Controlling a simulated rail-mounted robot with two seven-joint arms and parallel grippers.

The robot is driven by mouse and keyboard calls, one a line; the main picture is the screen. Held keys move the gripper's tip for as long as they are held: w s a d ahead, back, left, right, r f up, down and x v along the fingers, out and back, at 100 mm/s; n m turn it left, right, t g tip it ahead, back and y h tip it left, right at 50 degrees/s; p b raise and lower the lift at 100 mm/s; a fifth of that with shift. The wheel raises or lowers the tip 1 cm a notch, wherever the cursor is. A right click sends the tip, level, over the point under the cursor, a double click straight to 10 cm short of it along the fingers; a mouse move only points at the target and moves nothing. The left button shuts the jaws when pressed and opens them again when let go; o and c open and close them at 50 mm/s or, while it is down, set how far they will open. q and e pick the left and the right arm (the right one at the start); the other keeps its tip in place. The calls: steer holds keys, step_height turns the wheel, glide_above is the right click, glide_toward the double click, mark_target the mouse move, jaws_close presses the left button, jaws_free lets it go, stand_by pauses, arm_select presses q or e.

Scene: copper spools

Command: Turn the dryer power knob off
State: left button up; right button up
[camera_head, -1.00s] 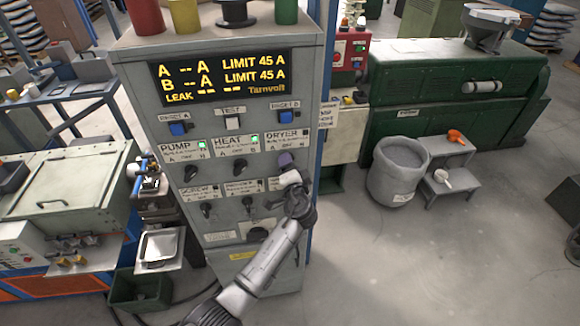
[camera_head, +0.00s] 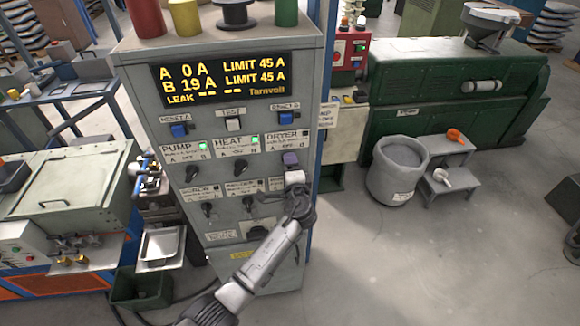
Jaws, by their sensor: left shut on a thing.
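The grey power cabinet (camera_head: 160,150) stands upright with rows of knobs and labels on its front. The display (camera_head: 219,80) reads A 0 A and B 19 A. My right gripper is not in view.
The pump knob (camera_head: 192,173) and heat knob (camera_head: 239,167) are left of the dryer knob, with green lamps above. More small knobs sit in the row below. A grey bin (camera_head: 398,170) and a small step stand right on open floor.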

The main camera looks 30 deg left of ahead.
arm_select(q)
steer(key=o, duration=0.9)
steer(key=shift+s, duration=0.1)
steer(key=shift+b+v, duration=1.6)
steer(key=shift+v, duration=5.25)
